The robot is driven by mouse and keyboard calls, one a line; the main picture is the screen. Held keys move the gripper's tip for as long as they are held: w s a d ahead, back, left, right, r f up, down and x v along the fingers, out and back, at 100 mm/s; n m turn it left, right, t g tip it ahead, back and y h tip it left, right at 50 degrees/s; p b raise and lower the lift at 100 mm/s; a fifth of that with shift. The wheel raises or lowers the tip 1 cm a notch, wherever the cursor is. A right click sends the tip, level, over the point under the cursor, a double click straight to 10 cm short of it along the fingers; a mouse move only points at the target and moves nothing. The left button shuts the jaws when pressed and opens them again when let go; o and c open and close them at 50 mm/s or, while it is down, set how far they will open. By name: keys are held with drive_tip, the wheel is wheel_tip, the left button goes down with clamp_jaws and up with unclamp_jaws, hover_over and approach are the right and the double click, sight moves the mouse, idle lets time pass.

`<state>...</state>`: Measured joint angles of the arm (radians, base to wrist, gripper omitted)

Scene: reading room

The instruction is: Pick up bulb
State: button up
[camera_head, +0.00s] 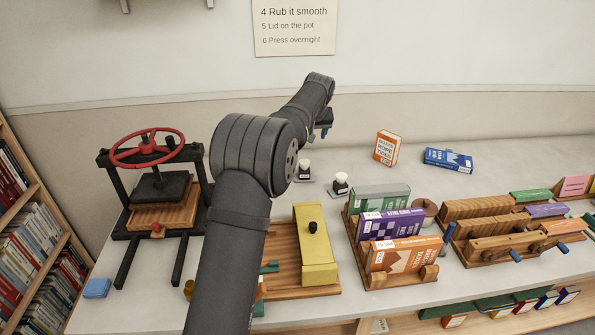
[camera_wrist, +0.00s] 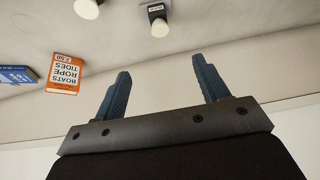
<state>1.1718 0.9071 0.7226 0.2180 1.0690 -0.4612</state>
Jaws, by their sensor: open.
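Two small white-topped pieces with dark bodies stand on the counter: the left one (camera_head: 304,169) and the right one (camera_head: 341,182). Each has a rounded, bulb-like white part; I cannot tell for sure that either is the bulb. Two rounded white parts show at the top of the wrist view, one (camera_wrist: 87,8) cut by the edge and one (camera_wrist: 159,27) beside a dark body with a pale label. My gripper (camera_wrist: 161,75) is open and empty, its blue fingers apart. In the head view my gripper (camera_head: 323,130) is above and behind the white-topped pieces, apart from them.
An orange book (camera_head: 386,148) stands and a blue book (camera_head: 448,160) lies to the right on the counter. A black press with a red wheel (camera_head: 147,148) stands left. Wooden racks of books (camera_head: 400,279) and a yellow block (camera_head: 316,250) fill the front. The back wall is close.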

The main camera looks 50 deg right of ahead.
approach(305, 170)
drive_tip(key=shift+t+h, duration=0.3)
drive_tip(key=shift+h, duration=0.1)
drive_tip(key=x, duration=0.4)
drive_tip(key=shift+s+d+f, duration=0.1)
drive_tip(key=shift+f, duration=0.3)
drive_tip(key=shift+a+x, duration=0.15)
drive_tip(key=shift+x, duration=1.3)
drive_tip(key=shift+a+x, duration=0.2)
drive_tip(key=shift+x, duration=1.3)
drive_tip(key=shift+f, duration=0.1)
drive_tip(key=c, duration=1.2)
